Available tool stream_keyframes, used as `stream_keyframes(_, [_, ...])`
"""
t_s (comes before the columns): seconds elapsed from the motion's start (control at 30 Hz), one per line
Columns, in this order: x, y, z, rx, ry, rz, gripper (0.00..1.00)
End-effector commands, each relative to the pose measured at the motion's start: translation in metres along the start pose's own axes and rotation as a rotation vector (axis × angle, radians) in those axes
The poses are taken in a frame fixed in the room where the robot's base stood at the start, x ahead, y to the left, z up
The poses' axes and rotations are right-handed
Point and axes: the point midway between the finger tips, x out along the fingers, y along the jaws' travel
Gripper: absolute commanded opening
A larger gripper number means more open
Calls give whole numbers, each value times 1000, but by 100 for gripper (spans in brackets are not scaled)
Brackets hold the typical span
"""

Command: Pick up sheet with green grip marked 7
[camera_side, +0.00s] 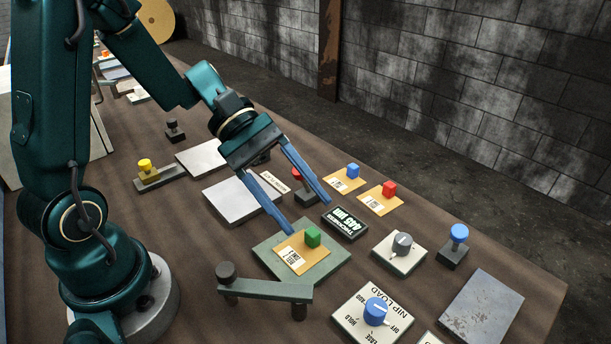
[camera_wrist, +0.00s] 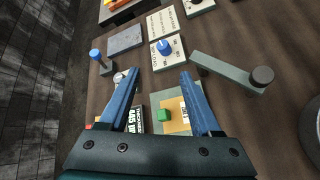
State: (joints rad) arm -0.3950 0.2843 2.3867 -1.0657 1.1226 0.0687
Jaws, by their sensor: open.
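The label's number is too small to read. My gripper (camera_side: 308,216) is open and empty, its two blue fingers pointing down above the far side of that plate. In the wrist view the green grip (camera_wrist: 164,115) and its sheet (camera_wrist: 177,107) show between the spread fingers of my gripper (camera_wrist: 158,74). The right finger hides part of the sheet.
Orange sheets with a blue grip (camera_side: 353,170) and a red grip (camera_side: 390,188) lie behind. A thickness display (camera_side: 345,222) stands close to the plate. A grey lever (camera_side: 265,290) lies in front, and a blue-knobbed NIP LOAD panel (camera_side: 352,318) stands front right.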

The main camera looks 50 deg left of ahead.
Motion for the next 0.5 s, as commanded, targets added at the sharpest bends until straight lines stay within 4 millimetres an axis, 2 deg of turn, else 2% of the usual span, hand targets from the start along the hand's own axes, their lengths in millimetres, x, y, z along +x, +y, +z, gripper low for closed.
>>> stream_keyframes(0.03, [1,1,-15,-102,-28,42,65])
stream_keyframes(0.17, [2,1,-52,-334,-83,151,65])
stream_keyframes(0.3, [4,-10,-85,-537,-125,233,65])
stream_keyframes(0.5, [9,-29,-104,-677,-162,263,65])
